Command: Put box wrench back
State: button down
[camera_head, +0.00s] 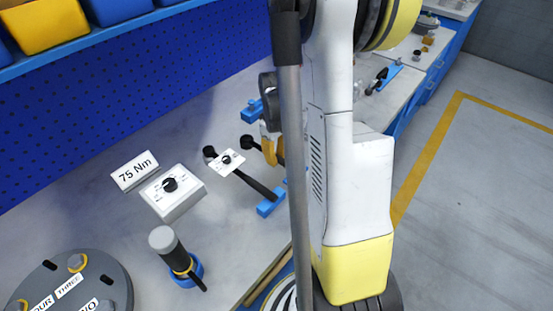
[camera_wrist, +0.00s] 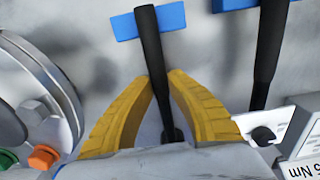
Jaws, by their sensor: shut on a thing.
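My gripper (camera_wrist: 160,85) has its yellow fingers shut on a dark tool with a long black handle, which I take to be the box wrench (camera_wrist: 151,50). In the wrist view its handle crosses a blue holder (camera_wrist: 124,27) on the bench; I cannot tell whether it rests in it. The lower end lies between the finger bases. In the head view my gripper (camera_head: 270,148) is partly behind my arm. A dark knob-like end, probably of the held wrench (camera_head: 247,142), shows just left of the fingers; the rest is hidden.
A second black-handled tool (camera_head: 258,186) lies beside it, over another blue holder (camera_head: 269,207). A dial box (camera_head: 173,193) and a 75 Nm sign (camera_head: 135,171) stand to the left. A black cylindrical tool (camera_head: 175,255) stands in a blue base. A flange with bolts (camera_wrist: 35,100) is close at left.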

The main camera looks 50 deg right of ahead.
jog(key=c, duration=1.4)
grip_release()
notch_tip(320, 180, up, 12)
jog(key=p, duration=0.5)
jog(key=shift+s+a+r+m+t, duration=0.15)
jog(key=shift+s+a+r+t, duration=1.3)
jog(key=shift+a, duration=2.8)
jog(key=shift+s+a+r+m+t, duration=0.3)
jog(key=shift+a+r+t, duration=0.7)
jog(key=shift+a+r, duration=2.25)
jog(key=shift+s+a+r+m+t, duration=0.1)
jog(key=shift+s+a+r+t, duration=0.85)
jog(key=shift+a, duration=4.3)
jog(key=shift+f+t, duration=0.2)
jog(key=shift+t, duration=0.1)
